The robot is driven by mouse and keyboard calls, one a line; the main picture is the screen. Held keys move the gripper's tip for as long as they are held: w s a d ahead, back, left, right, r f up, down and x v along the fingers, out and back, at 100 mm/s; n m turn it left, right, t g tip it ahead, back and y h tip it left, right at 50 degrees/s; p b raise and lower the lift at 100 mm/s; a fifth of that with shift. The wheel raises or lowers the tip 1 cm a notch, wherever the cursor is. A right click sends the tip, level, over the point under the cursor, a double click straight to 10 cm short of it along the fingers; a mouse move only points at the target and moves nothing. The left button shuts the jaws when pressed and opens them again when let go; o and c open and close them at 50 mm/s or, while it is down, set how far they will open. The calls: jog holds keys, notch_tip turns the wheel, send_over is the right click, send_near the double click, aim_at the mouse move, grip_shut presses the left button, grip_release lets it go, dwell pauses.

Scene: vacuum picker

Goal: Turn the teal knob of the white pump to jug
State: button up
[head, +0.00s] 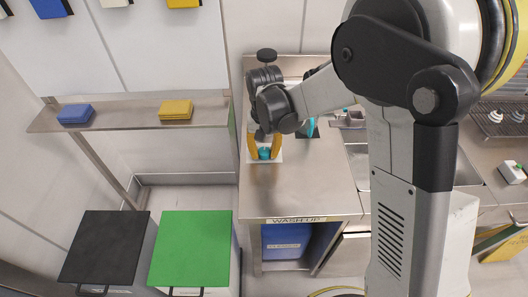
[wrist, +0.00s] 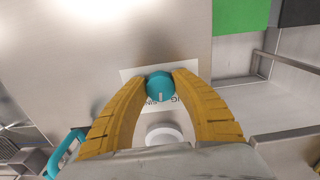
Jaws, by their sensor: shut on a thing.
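The teal knob (wrist: 160,86) is round with a pale pointer line that points toward the bottom of the wrist view. It sits on a white label plate (wrist: 190,66) whose lettering is partly covered; "JG" or similar shows to its right. My gripper (wrist: 160,84) has its two yellow fingers closed on either side of the knob. In the head view, my gripper (head: 265,154) reaches down over the knob (head: 264,153) on the steel counter. The white pump is mostly hidden; a round white part (wrist: 163,134) shows below the knob in the wrist view.
The steel counter (head: 300,190) is clear in front of my gripper. A teal handle (wrist: 65,150) stands at the lower left of the wrist view. A black bin (head: 105,245) and a green bin (head: 192,247) stand left of the counter. A sink lies to the right.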

aim_at(265, 151)
jog(key=n, duration=0.4)
jog(key=shift+n, duration=0.3)
jog(key=shift+d+n, duration=0.1)
jog(key=shift+n, duration=1.8)
jog(key=o, duration=1.2)
notch_tip(265, 151, up, 12)
